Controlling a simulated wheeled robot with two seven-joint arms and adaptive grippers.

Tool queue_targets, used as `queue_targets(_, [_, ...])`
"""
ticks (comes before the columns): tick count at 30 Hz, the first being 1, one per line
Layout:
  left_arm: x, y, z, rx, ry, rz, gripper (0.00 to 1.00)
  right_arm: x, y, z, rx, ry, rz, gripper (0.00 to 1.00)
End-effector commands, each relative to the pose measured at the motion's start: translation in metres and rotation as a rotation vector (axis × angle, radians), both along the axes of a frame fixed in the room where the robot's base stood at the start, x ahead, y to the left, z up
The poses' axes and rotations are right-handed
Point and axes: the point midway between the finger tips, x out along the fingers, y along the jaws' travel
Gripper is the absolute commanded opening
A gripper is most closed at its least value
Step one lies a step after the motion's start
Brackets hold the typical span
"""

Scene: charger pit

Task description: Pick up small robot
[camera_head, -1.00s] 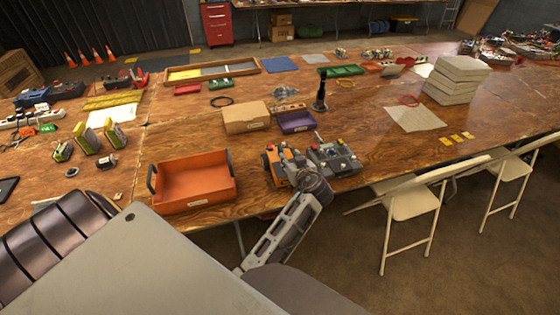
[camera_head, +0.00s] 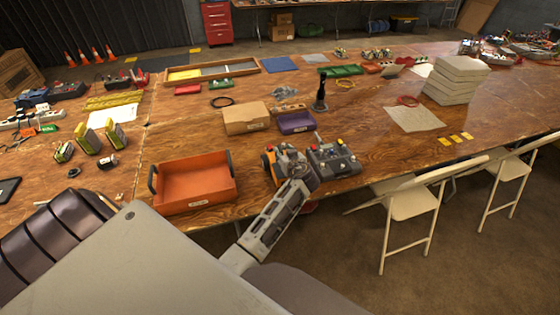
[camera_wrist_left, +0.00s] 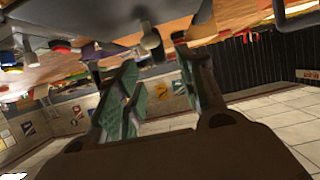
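The small robot looks to be the orange and grey wheeled machine (camera_head: 268,160) at the table's front edge, right of the orange tray. My left gripper (camera_head: 293,164) is at its right side and hides part of it; whether they touch cannot be told. In the left wrist view, the green-padded fingers of this gripper (camera_wrist_left: 160,88) stand apart with nothing clearly held between them. A grey body with knobs crosses the top of that view, close to the fingers. My right gripper is not in view.
A grey control box (camera_head: 335,160) with a red button stands close right of the gripper. An orange tray (camera_head: 194,204) stands to the left. A cardboard box (camera_head: 246,118) and a purple bin (camera_head: 296,124) are behind. Folding chairs (camera_head: 411,206) stand at the right front edge.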

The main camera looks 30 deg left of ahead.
Motion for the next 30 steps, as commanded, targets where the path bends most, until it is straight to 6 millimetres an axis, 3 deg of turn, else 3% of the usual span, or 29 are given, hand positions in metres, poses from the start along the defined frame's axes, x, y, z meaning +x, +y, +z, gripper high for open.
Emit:
queue_targets(17, [0.005, 0.006, -0.003, 0.002, 0.001, -0.001, 0.39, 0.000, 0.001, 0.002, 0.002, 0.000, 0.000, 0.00])
queue_targets(30, [0.024, 0.030, -0.014, 0.001, 0.000, 0.000, 0.39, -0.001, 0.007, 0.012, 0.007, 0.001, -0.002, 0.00])
